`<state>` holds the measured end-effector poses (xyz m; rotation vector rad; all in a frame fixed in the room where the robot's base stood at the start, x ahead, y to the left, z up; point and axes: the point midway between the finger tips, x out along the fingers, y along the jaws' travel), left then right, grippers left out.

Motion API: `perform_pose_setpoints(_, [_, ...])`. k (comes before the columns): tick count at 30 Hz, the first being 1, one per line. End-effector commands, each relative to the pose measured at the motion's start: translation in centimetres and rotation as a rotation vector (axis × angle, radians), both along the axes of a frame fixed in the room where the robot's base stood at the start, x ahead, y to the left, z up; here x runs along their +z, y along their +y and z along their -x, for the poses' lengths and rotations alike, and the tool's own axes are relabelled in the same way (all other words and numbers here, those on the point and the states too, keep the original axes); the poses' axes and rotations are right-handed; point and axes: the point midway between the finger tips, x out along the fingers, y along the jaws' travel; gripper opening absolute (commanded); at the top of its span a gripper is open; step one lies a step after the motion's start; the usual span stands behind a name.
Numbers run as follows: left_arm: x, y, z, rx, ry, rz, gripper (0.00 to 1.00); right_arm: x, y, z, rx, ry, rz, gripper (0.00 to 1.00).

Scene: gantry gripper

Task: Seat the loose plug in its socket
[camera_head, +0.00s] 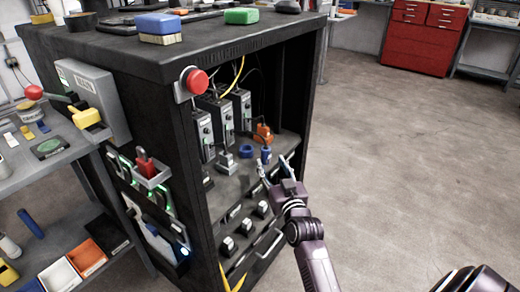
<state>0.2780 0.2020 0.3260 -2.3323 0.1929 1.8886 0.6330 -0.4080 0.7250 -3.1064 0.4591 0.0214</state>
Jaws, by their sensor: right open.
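A small upright blue piece (266,154), which looks like the loose plug, stands on the grey shelf inside the black cabinet. A blue ring-shaped piece (246,151), possibly its socket, lies just left of it. The two are apart. An orange connector (262,133) stands behind them with a dark cable near it. My right gripper (274,166) reaches into the cabinet opening from the front right. Its fingers are spread and empty, close in front of the blue upright piece. Whether they touch it is unclear. My left gripper is out of view.
Grey modules (222,118) with cables line the cabinet's left inside. The cabinet's black top (190,52) overhangs the opening. A red button (197,81) sits on its front corner. Several black knobs (245,226) are below the shelf. The floor (400,170) at right is clear.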

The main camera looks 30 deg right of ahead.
Motion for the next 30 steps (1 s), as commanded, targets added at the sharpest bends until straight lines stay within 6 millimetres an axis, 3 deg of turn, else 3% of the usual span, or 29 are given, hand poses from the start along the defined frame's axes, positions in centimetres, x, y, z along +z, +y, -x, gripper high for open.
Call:
perform_pose_setpoints(11, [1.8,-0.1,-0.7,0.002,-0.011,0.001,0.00,0.1,-1.2,-3.2,-0.003,-0.006,0.001,0.44])
perform_pose_setpoints(19, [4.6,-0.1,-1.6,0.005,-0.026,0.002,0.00,0.0,-2.3,-6.8,-0.003,-0.007,0.001,0.44])
perform_pose_setpoints(29, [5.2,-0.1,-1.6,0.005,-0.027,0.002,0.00,0.0,-2.5,-7.4,-0.002,-0.005,0.001,0.44])
perform_pose_setpoints(30, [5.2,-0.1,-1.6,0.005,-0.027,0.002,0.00,0.0,-2.5,-7.4,-0.002,-0.005,0.001,0.39])
